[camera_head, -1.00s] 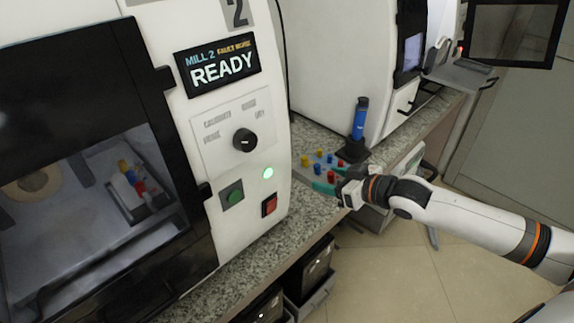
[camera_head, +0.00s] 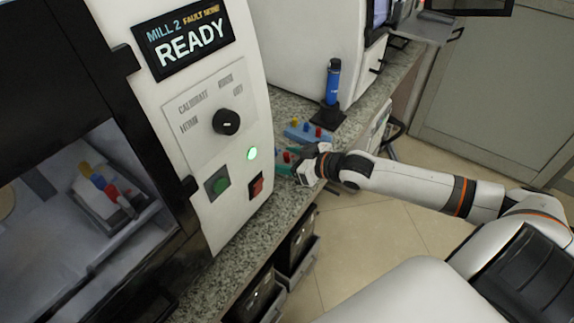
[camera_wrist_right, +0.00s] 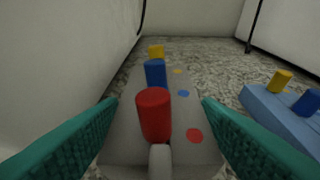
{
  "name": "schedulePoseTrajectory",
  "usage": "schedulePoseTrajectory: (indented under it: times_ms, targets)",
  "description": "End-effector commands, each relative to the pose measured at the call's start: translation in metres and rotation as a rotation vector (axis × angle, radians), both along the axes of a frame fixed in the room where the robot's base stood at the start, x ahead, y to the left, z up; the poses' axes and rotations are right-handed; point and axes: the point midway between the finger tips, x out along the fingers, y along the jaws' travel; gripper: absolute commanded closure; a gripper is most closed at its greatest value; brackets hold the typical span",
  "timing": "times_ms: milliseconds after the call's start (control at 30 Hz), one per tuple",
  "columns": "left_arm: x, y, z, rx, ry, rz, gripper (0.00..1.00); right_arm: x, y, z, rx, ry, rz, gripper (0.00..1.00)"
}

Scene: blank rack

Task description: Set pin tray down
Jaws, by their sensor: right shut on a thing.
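The pin tray (camera_wrist_right: 180,148) is a grey plate in the right wrist view, with a red pin (camera_wrist_right: 154,113), a blue pin (camera_wrist_right: 155,73) and a yellow pin (camera_wrist_right: 156,51) in a row. Coloured dots lie beside the pins. Its short grey handle (camera_wrist_right: 160,162) points at my right gripper (camera_wrist_right: 160,150), whose green fingers stand on both sides; the grip itself is below the frame. In the head view my right gripper (camera_head: 288,160) is low at the counter beside Mill 2 and hides most of the tray. Whether the tray touches the counter cannot be told. My left gripper is not in view.
A blue pin rack (camera_head: 309,135) stands just right of the tray on the granite counter (camera_head: 240,248). A blue bottle (camera_head: 332,85) on a black base is behind it. Mill 2 (camera_head: 205,125) rises on the left; another pin tray (camera_head: 105,205) is inside it.

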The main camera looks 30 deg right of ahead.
Motion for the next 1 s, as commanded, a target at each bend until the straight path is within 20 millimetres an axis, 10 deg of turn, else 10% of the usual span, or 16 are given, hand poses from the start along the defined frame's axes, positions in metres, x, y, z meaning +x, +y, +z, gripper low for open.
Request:
schedulePoseTrajectory:
  times_ms: [467, 500, 633, 1000]
  targets:
    - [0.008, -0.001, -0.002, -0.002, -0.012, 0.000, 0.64, 0.000, 0.000, -0.026, 0.002, -0.001, 0.001, 0.68]
    - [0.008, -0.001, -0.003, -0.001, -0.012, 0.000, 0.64, 0.000, 0.000, -0.027, 0.001, 0.001, 0.001, 0.41]
    - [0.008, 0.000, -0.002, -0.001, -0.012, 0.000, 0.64, 0.000, 0.000, -0.027, 0.001, 0.001, 0.001, 0.20]
    - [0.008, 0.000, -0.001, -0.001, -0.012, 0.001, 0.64, -0.002, -0.001, -0.024, 0.000, 0.002, 0.001, 0.20]
